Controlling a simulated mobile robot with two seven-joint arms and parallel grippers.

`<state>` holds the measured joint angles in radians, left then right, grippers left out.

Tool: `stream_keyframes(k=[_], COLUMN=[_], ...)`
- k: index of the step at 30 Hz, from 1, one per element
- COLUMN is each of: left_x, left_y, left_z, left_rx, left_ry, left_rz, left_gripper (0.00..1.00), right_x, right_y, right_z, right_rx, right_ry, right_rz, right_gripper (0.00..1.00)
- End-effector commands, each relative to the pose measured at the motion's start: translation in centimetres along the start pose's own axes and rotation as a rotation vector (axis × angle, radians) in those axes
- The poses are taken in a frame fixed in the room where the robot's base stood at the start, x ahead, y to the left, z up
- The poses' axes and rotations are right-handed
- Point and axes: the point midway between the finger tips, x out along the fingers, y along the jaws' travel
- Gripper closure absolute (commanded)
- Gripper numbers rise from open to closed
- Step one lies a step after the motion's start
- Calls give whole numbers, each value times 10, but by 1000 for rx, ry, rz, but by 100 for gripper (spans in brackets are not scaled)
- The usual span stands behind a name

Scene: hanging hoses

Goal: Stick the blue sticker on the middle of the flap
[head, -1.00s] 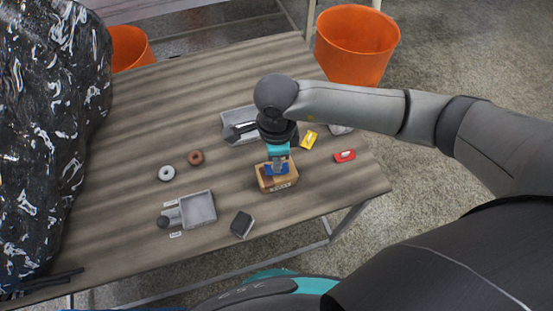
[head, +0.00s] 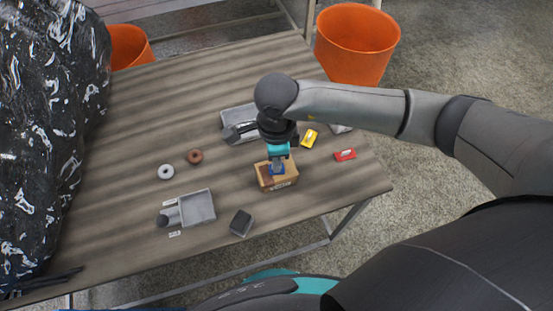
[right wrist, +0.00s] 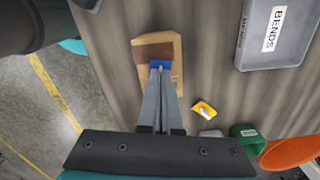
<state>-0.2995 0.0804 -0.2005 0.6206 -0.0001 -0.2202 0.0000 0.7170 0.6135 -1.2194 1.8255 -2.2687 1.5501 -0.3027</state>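A small tan cardboard box (head: 284,183) stands near the front edge of the table. In the right wrist view the box (right wrist: 146,73) shows a darker brown patch on its top. The blue sticker (head: 277,170) is at the tips of my right gripper (head: 278,165), over the top of the box. In the right wrist view the blue sticker (right wrist: 160,64) lies over the box top, and the gripper's fingers (right wrist: 161,74) are closed together on it. I cannot tell whether it touches the flap. My left gripper is not in view.
A grey tray (head: 211,205) and a dark block (head: 241,223) lie left of the box. Another grey bin (right wrist: 271,62) stands behind. Yellow (head: 310,138) and red (head: 345,155) pieces lie to the right. Two rings lie on the left. An orange bin (head: 357,45) stands beyond the table.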

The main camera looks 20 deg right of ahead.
Motion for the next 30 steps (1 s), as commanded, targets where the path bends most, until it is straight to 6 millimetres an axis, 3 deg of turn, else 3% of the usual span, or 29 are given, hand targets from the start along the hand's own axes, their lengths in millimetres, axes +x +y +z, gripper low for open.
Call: stream_keyframes(k=[7,16,21,30], left_x=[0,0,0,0], left_y=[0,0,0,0], left_z=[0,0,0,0], left_rx=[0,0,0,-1], left_ry=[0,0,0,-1], left_rz=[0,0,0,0], left_gripper=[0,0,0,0], right_x=[0,0,0,0], right_y=[0,0,0,0], right_z=[0,0,0,0], right_rx=[0,0,0,0], right_ry=[1,1,1,0], right_rz=[1,1,1,1], right_gripper=[98,64,64,34])
